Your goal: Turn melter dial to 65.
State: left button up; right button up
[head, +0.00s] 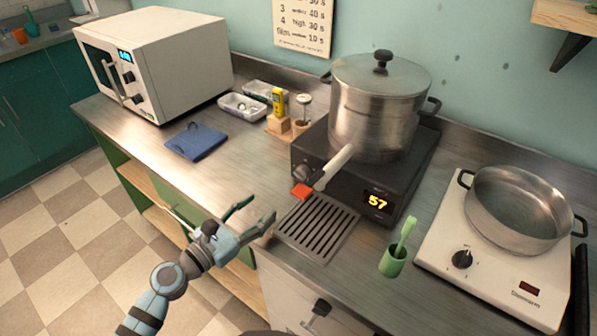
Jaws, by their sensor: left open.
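The melter (350,184) is a black unit with a large lidded steel pot (372,110) on it. Its lit display (377,202) reads 57. A dark round dial (303,172) shows at the left of its front face, partly hidden by a pale bar (334,167) with a red end (301,191) that sticks out from the pot. My left gripper (262,207) is open and empty, in front of and left of the melter, near the counter's front edge. Its fingers point toward the melter and are apart from the dial. My right gripper is not in view.
A slotted drain grate (317,226) lies before the melter. A green cup (393,261) with a brush stands right of it. A white hot plate (437,262) with an open pot (519,210) is at right. Left are a blue cloth (196,141), trays (243,107) and a microwave (160,60).

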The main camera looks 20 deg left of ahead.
aim_at(300, 175)
pick_arm(q)
jog(key=w, duration=0.1)
jog(key=w+d, duration=0.1)
jog(key=w+d+r, duration=0.1)
jog(key=shift+w+d+p, duration=0.25)
jog(key=shift+w+p, duration=0.05)
jog(key=shift+w, duration=0.1)
jog(key=x, duration=0.5)
jog(key=f+b+x, duration=0.1)
jog(key=x, duration=0.1)
jog(key=shift+w+d+r, duration=0.1)
jog(key=shift+w, duration=0.2)
jog(key=shift+w+d+r, duration=0.15)
jog(key=shift+w+d, duration=0.1)
jog(key=shift+w, duration=0.15)
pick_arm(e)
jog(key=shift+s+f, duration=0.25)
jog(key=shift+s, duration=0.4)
pick_arm(q)
jog(key=shift+c, duration=0.4)
grip_shut()
